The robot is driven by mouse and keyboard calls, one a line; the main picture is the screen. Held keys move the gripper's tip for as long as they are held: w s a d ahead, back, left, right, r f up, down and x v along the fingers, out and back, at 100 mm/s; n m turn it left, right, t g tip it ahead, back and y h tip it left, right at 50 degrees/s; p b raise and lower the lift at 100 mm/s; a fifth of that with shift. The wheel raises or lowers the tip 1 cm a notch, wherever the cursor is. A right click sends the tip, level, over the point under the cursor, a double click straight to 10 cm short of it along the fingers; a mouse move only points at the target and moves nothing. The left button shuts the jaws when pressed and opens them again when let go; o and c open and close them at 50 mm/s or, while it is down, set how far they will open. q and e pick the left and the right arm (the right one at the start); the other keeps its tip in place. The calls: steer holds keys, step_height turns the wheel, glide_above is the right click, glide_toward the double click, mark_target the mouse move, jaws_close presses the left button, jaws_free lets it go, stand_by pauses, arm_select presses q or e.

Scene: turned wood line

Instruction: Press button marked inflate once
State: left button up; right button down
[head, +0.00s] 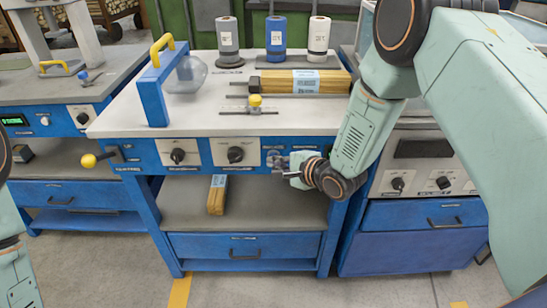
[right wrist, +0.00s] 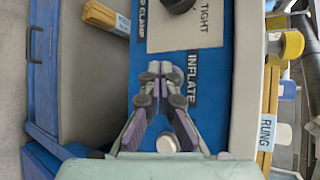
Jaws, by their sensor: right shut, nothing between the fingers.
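My right gripper (head: 282,161) is in front of the blue front panel (head: 203,153) of the middle bench, near the panel's right end. In the right wrist view its fingers (right wrist: 160,70) are shut with nothing between the tips. A round pale button-like cap (right wrist: 167,142) shows between the finger linkages, below the label. I cannot tell whether the gripper touches the panel. In the head view the gripper hides this part of the panel. My left gripper is out of view.
Two dark knobs (head: 178,155) (head: 236,155) sit on plates left of my right gripper. A yellow-ended lever (head: 89,160) sticks out at the panel's left. Wooden bars (head: 292,82) lie on top, and a wooden block (head: 217,196) lies on the shelf below.

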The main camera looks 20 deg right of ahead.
steer(key=shift+s, duration=0.1)
steer(key=shift+s+a+p, duration=0.2)
steer(key=shift+s+p, duration=0.2)
steer(key=shift+s, duration=0.3)
steer(key=s+p, duration=0.1)
steer(key=s, duration=0.1)
steer(key=s+a, duration=0.1)
steer(key=s, duration=0.1)
steer(key=shift+s+a+p, duration=0.2)
steer(key=shift+s+p, duration=0.15)
steer(key=shift+s, duration=0.05)
stand_by(0.8)
